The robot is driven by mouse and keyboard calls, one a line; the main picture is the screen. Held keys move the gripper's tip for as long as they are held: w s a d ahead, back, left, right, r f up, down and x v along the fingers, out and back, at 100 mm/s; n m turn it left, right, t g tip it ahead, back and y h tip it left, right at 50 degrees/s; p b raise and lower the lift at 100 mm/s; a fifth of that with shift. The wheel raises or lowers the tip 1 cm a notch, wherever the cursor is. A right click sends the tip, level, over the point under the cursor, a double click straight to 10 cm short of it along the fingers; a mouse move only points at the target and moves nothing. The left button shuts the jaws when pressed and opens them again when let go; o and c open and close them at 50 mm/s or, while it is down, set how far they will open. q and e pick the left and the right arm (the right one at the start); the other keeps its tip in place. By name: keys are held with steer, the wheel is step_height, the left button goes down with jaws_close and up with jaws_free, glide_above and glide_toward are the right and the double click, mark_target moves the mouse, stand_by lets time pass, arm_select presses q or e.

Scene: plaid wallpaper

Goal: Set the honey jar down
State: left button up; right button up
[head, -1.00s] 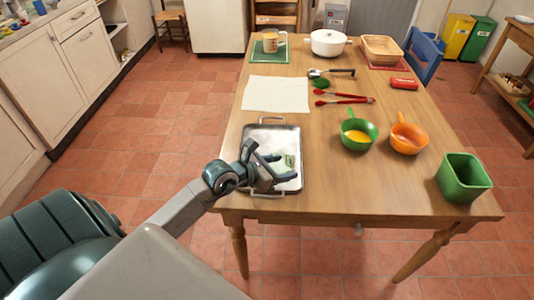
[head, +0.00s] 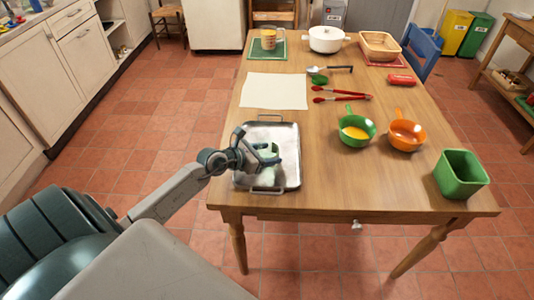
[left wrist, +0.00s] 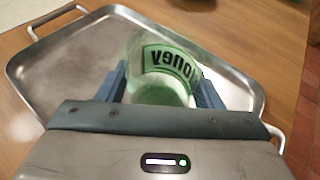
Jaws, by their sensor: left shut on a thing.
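The honey jar is see-through pale green with a dark "honey" label. It shows between my fingers in the left wrist view (left wrist: 160,75) and, partly hidden by them, in the head view (head: 269,148). My left gripper (head: 274,156) is shut on the jar, over the metal tray (head: 284,130) at the table's near left. The tray also fills much of the left wrist view (left wrist: 75,60). I cannot tell whether the jar's base touches the tray. My right gripper is not in view.
A white sheet (head: 273,91) lies behind the tray. Red tongs (head: 342,98), a green pan (head: 357,130), an orange pan (head: 406,135) and a green square bin (head: 461,174) are to the right. The wood between tray and pans is clear.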

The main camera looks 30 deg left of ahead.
arm_select(q)
steer(key=shift+f, duration=0.15)
steer(key=o, duration=1.1)
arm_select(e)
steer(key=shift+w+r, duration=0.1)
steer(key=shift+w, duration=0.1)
arm_select(q)
steer(key=shift+s+a+r, duration=0.15)
steer(key=shift+s+r, duration=0.05)
steer(key=shift+s, duration=0.1)
steer(key=v, duration=0.5)
steer(key=shift+s+a+r, duration=0.1)
steer(key=shift+s, duration=0.05)
steer(key=p+v, duration=0.2)
steer(key=v, duration=0.2)
steer(key=shift+s+r, duration=0.2)
steer(key=shift+r, duration=0.05)
steer(key=shift+p+v, duration=0.5)
steer(key=shift+v, duration=0.25)
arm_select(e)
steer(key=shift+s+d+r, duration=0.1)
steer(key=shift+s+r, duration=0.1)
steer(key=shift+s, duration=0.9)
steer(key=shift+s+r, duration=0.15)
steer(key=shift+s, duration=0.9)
arm_select(q)
steer(key=shift+f, duration=0.1)
